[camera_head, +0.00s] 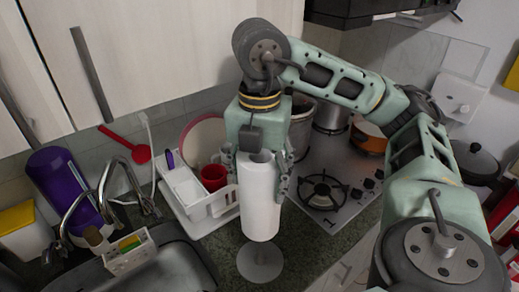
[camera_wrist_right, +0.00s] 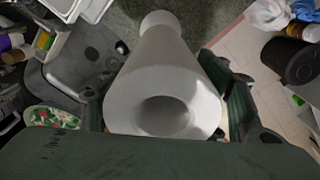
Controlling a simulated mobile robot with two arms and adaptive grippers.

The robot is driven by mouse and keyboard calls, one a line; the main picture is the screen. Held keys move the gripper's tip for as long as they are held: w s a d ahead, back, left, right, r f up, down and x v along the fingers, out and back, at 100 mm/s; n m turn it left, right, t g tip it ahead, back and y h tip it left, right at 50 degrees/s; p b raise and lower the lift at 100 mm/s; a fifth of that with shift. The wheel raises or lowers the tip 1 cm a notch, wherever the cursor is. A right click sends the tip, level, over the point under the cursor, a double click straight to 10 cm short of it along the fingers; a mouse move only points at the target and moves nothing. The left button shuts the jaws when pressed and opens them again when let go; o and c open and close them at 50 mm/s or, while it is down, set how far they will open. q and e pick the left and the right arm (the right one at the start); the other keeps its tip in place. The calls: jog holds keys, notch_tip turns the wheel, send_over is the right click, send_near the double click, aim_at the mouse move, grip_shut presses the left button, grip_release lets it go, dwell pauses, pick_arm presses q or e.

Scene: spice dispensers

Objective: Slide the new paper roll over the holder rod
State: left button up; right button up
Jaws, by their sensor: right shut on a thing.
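The white paper roll (camera_head: 260,200) is upright in the head view, its open top end facing up. My right gripper (camera_head: 258,165) is shut on it near the top, with fingers on both sides. In the right wrist view, the roll (camera_wrist_right: 165,70) shows with its dark centre hole toward the camera, between the fingers. The round grey holder base (camera_head: 261,263) is on the counter below the roll; it also shows in the wrist view (camera_wrist_right: 160,20). The holder rod is hidden, so I cannot tell whether it is inside the roll. My left gripper is in neither view.
A white dish rack (camera_head: 205,206) with a red mug (camera_head: 213,177) stands close to the roll's left. The sink (camera_head: 165,270) and faucet (camera_head: 135,153) are further left. A gas stove (camera_head: 345,165) with pots is on the right. Cabinets hang above.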

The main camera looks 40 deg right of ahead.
notch_tip(320, 180, down, 16)
jog(key=b, duration=1.3)
dwell(4.3)
jog(key=shift+r, duration=0.15)
jog(key=o, duration=1.7)
jog(key=shift+c, duration=0.2)
jog(key=shift+r, duration=6)
